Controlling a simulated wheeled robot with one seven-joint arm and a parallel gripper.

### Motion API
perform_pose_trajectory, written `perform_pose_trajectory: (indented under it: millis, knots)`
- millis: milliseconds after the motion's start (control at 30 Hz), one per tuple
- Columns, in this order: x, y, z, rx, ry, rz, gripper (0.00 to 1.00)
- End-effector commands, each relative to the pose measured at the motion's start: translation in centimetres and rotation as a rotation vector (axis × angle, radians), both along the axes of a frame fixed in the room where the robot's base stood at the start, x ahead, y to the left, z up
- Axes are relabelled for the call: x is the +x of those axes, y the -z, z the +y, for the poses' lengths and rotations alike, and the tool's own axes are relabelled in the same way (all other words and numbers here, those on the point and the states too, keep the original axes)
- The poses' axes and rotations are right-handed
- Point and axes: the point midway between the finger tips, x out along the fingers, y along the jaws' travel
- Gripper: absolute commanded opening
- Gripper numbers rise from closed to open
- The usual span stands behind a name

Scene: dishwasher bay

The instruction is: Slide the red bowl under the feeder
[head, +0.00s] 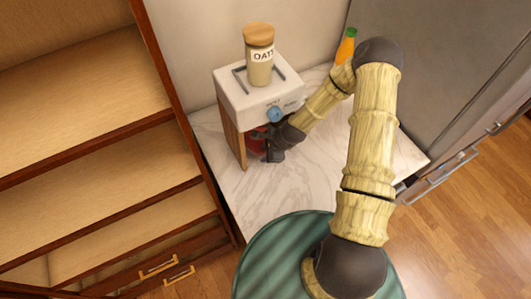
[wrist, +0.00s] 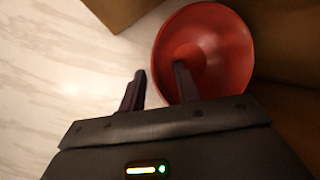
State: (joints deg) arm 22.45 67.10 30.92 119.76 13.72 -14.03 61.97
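The red bowl (wrist: 225,45) shows large in the wrist view, seen from above. In the head view only a small red part of the bowl (head: 257,145) shows, below the feeder's front and partly hidden by my gripper (head: 271,155). The feeder (head: 245,98) is a white box with a wooden side support. In the wrist view my gripper (wrist: 160,68) has its fingers apart. The right finger overlaps the bowl's inside, and the left finger is just outside its left rim. I cannot tell whether either finger touches the bowl.
An oats jar (head: 260,62) stands on the feeder. An orange bottle (head: 346,46) with a green top stands at the back, behind my arm. The marble counter (head: 240,195) is clear in front. Open wooden shelves (head: 80,95) are at left, a grey appliance (head: 440,60) at right.

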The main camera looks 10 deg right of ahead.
Motion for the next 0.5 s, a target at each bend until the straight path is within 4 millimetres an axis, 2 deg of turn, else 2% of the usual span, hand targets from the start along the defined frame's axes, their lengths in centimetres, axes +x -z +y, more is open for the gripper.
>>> perform_pose_trajectory:
  millis: [267,500]
  knots:
    - [-0.3,-1.3,-0.5,-0.001,-0.002,-0.003,0.33]
    - [-1.0,-3.8,-1.8,-0.002,0.002,-0.004,0.33]
